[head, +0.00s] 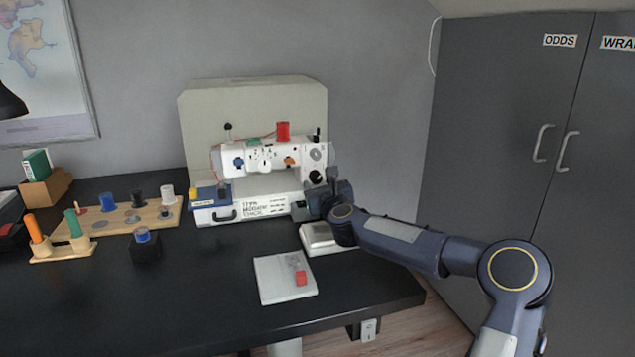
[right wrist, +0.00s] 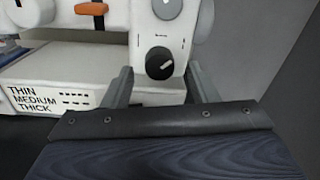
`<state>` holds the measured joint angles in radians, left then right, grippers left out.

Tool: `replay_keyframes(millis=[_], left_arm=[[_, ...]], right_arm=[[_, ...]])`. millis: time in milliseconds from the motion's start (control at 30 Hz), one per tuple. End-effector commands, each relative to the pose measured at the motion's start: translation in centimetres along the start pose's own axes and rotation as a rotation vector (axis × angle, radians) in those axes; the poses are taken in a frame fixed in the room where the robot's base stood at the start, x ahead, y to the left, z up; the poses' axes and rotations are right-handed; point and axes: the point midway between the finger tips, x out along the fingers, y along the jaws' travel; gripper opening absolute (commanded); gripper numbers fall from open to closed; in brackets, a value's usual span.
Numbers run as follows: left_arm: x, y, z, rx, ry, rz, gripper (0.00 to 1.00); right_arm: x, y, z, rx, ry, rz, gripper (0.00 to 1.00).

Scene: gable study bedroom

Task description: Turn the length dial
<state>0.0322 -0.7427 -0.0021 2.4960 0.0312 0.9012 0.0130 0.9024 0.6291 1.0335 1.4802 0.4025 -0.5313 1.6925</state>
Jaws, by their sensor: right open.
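The white sewing machine (head: 275,180) stands on the dark desk against the back wall. On the right end of its front is a black round dial (right wrist: 160,63) with a white pointer line tilted up to the right; it also shows in the head view (head: 316,176). I cannot read a label naming it as the length dial. My right gripper (right wrist: 161,86) is open in front of the machine, one finger on each side of the black dial in that view. The fingers look apart from the dial. My left gripper is out of view.
A white flat box (head: 318,239) lies beneath my right forearm. A pale pad with a red item (head: 300,279) lies in front. Wooden spool racks (head: 129,216) stand on the left. An orange lever (right wrist: 90,8) is left of the dial. Grey cabinet doors (head: 500,110) are at right.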

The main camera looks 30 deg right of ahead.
Motion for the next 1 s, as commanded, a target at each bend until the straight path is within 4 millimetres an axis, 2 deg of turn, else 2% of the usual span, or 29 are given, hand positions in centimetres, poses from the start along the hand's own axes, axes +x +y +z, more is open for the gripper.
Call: replay_keyframes(millis=[100,200,467,800,1000], left_arm=[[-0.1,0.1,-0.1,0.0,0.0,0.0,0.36],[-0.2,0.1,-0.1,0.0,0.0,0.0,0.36],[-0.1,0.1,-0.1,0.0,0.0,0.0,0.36],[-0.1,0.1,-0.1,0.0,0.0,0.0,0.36],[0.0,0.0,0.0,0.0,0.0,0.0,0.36]], right_arm=[[1.3,0.1,0.1,0.001,0.0,0.002,0.53],[1.8,0.1,0.0,-0.002,0.0,0.001,0.53],[1.9,0.1,0.0,-0.003,0.0,0.001,0.53],[1.9,0.1,0.0,-0.004,0.0,0.002,0.09],[1.9,0.1,0.0,-0.016,-0.001,0.001,0.09]])
